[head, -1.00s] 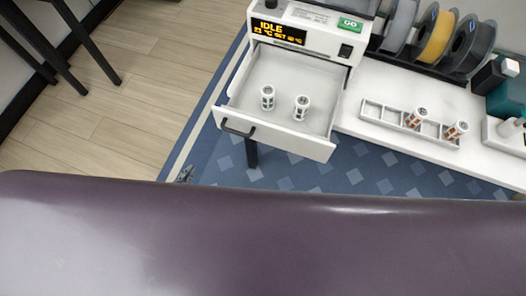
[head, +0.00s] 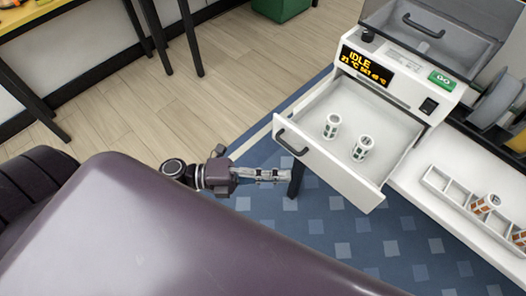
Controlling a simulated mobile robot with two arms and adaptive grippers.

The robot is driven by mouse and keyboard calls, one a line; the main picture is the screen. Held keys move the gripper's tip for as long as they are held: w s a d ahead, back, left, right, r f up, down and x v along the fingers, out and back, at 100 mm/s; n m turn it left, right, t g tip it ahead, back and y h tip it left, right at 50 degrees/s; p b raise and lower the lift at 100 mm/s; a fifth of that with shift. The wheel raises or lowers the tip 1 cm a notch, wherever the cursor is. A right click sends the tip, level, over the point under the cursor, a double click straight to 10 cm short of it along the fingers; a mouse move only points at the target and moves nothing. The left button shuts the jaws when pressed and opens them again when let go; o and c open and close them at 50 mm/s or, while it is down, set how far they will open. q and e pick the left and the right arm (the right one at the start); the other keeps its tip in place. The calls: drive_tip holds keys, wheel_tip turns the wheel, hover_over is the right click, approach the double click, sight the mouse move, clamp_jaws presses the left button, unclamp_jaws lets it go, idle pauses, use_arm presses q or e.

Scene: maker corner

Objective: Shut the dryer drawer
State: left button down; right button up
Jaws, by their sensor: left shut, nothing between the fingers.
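The dryer drawer (head: 330,168) is pulled out of the white dryer (head: 398,75), with a dark handle (head: 291,141) on the left part of its front. Two small white slotted canisters, one (head: 332,126) and another (head: 362,148), stand upright in it. The dryer's display reads IDLE, beside a green GO label. My left gripper (head: 284,174) is shut and empty. In the picture it lies just below the handle, at the left of the drawer front; I cannot tell whether it touches anything. My right gripper is not in view.
A white rack (head: 447,189) with orange-and-white canisters stands on the white bench at right. Spools (head: 497,101) stand behind it. A table with dark legs (head: 150,40) and a green bin (head: 281,8) are at the back.

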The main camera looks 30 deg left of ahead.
sight(318, 165)
use_arm(q)
drive_tip(key=w+d, duration=0.1)
drive_tip(key=w, duration=0.1)
drive_tip(key=w+d, duration=0.2)
drive_tip(key=shift+w+d+b, duration=0.1)
drive_tip(key=shift+d+b, duration=0.15)
drive_tip(key=shift+b, duration=0.15)
drive_tip(key=shift+w+d, duration=0.15)
drive_tip(key=shift+w, duration=0.35)
drive_tip(key=shift+w, duration=0.1)
